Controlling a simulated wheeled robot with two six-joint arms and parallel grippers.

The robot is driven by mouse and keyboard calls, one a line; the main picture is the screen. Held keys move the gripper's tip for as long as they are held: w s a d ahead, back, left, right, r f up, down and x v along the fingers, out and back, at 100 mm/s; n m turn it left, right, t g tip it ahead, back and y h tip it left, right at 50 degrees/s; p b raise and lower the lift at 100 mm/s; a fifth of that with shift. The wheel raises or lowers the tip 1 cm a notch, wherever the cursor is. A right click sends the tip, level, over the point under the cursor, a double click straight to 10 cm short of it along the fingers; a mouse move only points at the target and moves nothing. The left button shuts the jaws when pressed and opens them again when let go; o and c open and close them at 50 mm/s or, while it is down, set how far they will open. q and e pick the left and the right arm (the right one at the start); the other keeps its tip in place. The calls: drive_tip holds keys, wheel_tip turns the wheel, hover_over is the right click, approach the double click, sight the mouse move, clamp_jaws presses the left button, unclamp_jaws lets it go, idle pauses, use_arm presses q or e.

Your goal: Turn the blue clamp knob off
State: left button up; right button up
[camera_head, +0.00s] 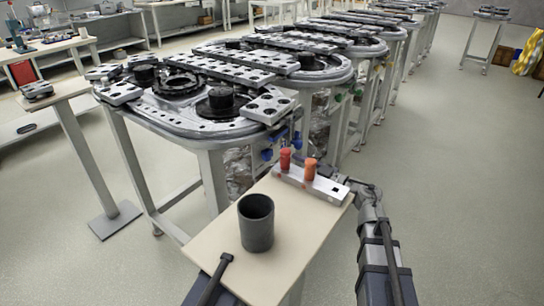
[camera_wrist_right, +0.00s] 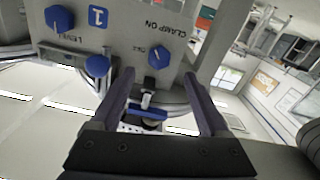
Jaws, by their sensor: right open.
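The blue clamp knob (camera_wrist_right: 158,55) sits on a grey panel (camera_wrist_right: 122,30), beside upside-down "CLAMP ON" and "OFF" lettering. It has a pale pointer mark whose exact setting I cannot tell. My right gripper (camera_wrist_right: 159,77) is open, its two dark fingers pointing toward the panel on either side of the knob's line. The knob lies just past the fingertips in the picture; I cannot tell whether they touch it. In the head view, blue parts (camera_head: 266,154) show at the near track table's corner, while my right fingers are hidden.
Two other blue knobs (camera_wrist_right: 60,18) (camera_wrist_right: 97,66) share the panel, and a blue-handled part (camera_wrist_right: 147,113) shows between my fingers. A small table (camera_head: 215,245) holds a dark cup (camera_head: 256,222) and a metal bracket (camera_head: 325,186) with red and orange pegs. Floor at right is clear.

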sight(271, 156)
drive_tip(key=x, duration=0.7)
drive_tip(key=shift+w+a, duration=0.15)
drive_tip(key=shift+w, duration=0.05)
clamp_jaws()
idle(0.4)
